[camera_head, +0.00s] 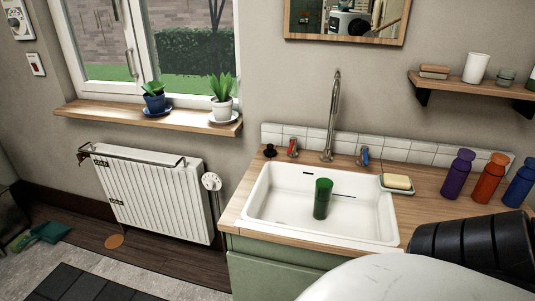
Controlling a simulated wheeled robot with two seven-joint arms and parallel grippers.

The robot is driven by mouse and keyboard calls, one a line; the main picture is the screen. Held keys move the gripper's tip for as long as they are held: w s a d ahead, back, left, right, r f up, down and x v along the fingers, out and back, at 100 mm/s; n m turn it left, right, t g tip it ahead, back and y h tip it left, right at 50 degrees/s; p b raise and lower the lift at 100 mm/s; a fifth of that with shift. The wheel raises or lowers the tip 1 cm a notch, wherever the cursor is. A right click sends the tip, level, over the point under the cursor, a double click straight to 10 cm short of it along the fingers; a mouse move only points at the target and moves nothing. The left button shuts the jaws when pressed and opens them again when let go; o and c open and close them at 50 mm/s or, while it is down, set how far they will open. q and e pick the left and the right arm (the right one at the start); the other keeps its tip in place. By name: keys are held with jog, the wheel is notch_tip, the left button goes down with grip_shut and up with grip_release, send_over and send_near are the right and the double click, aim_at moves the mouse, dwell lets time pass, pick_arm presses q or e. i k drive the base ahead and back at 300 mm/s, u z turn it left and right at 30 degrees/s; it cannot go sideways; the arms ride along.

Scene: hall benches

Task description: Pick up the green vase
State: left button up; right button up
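The green vase (322,200) is a small dark green cylinder. It stands upright inside the white sink (270,222), near the middle of the basin. Nothing touches its sides. Part of my own arm, white with a black ribbed section, shows at the lower right, but no fingertips are visible there. Neither my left gripper nor my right gripper is in view.
A tall faucet (333,115) rises behind the sink. A soap dish (398,190) sits at its right rim. Purple (458,174), orange (489,178) and blue (520,182) bottles stand on the wooden counter (425,190). A radiator (155,192) is left of the sink cabinet (270,272).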

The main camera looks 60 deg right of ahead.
aim_at(323, 186)
jog(key=u, duration=0.05)
jog(key=i, duration=1.7)
jog(key=z, duration=3.1)
